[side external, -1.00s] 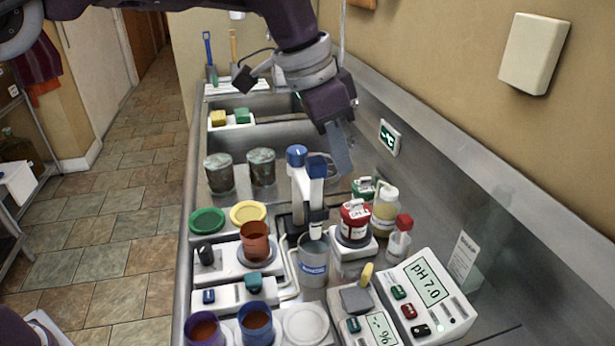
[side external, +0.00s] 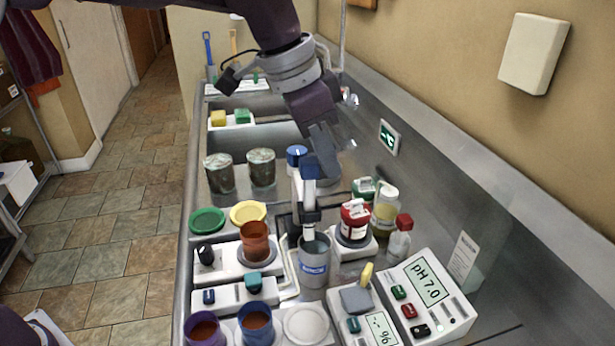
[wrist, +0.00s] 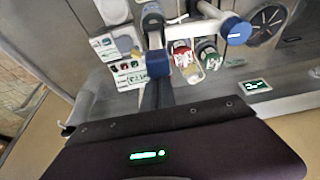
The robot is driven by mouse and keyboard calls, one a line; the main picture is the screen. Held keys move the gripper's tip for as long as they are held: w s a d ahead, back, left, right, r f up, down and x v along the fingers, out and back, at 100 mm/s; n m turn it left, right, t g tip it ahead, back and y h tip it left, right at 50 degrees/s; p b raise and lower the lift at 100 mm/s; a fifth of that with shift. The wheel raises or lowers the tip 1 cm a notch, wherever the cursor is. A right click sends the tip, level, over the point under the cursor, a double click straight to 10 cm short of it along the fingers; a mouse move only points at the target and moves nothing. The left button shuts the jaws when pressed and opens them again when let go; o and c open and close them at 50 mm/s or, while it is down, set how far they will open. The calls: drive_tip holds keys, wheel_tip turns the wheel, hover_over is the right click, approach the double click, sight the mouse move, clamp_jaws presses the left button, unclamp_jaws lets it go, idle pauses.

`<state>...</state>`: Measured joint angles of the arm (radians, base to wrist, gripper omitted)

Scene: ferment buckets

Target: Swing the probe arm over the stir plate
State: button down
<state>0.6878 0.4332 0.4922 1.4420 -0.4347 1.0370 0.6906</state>
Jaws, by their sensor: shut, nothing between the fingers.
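The probe arm (side external: 307,192) is a pale arm with a round blue cap (side external: 297,154) and a blue end block (side external: 309,169). Its probe end hangs over a grey labelled beaker (side external: 314,262), to the right of the stir plate. The white stir plate (side external: 228,262) has a black knob and carries a brown cup (side external: 255,241). My gripper (side external: 327,168) is shut and empty, close to the right of the end block in the side view. In the wrist view the fingers (wrist: 157,97) are beside the blue block (wrist: 158,64); contact cannot be told.
A red-labelled bottle (side external: 354,222) and other bottles stand just right of the probe arm. The pH meter (side external: 428,290) is at front right. Purple and blue cups (side external: 257,322) stand in front. Two speckled pots (side external: 219,173) stand behind left, with the sink beyond.

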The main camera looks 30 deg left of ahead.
sight(300, 171)
drive_tip(key=shift+s+a, duration=0.35)
drive_tip(key=shift+s, duration=0.15)
drive_tip(key=shift+s+a, duration=1.1)
drive_tip(key=shift+a, duration=0.2)
drive_tip(key=a, duration=0.1)
drive_tip(key=s+a, duration=0.1)
drive_tip(key=shift+s+a, duration=0.25)
drive_tip(key=shift+a, duration=0.1)
